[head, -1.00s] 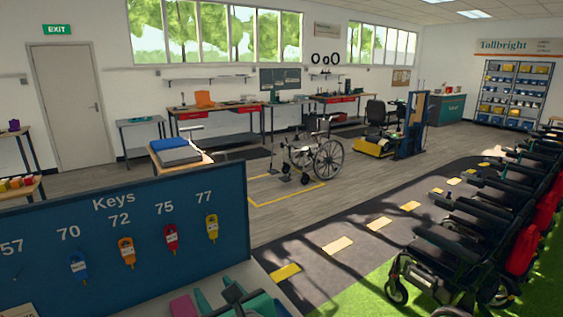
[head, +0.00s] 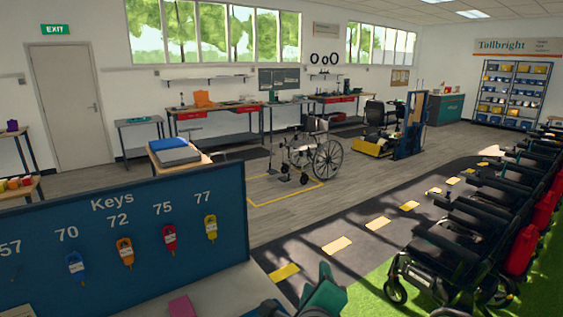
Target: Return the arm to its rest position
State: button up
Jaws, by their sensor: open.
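My gripper (head: 322,292) shows only in part, at the bottom edge of the head view, right of the counter. Its teal parts and a dark link are visible, and I see nothing held in it. It is open. The rest of my arm is mostly out of the picture. The blue key board (head: 135,272) stands to its left, apart from it, with a blue key tag (head: 76,265), an orange key tag (head: 125,253), a red key tag (head: 169,239) and a yellow key tag (head: 210,228) hanging under 70, 72, 75 and 77.
A pink block (head: 182,306) lies on the pale counter (head: 235,290) before the board. Black powered wheelchairs (head: 450,240) line the right side. A manual wheelchair (head: 326,160) stands within a yellow floor outline. The dark lane (head: 310,262) with yellow marks is clear.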

jog(key=s+d+r+n+t+h, duration=0.25)
jog(key=d+n+h, duration=0.25)
jog(key=d+n, duration=0.4)
jog(key=s+a+f+n+t+y, duration=0.1)
jog(key=s+a+f+n+y, duration=0.25)
jog(key=s+f+n, duration=0.6)
jog(key=s+a+f+n+y, duration=0.3)
jog(key=s+a+f+n, duration=0.25)
jog(key=f, duration=0.75)
jog(key=s+a+f, duration=0.2)
jog(key=s, duration=0.5)
jog(key=s+a+f+n+g, duration=0.1)
jog(key=s+a+f, duration=0.2)
jog(key=s, duration=0.4)
jog(key=s+a+f+g, duration=0.1)
jog(key=s+a+f, duration=0.2)
jog(key=s, duration=0.5)
jog(key=shift+n+y, duration=0.35)
jog(key=shift+n, duration=0.05)
jog(key=shift+s+f, duration=0.1)
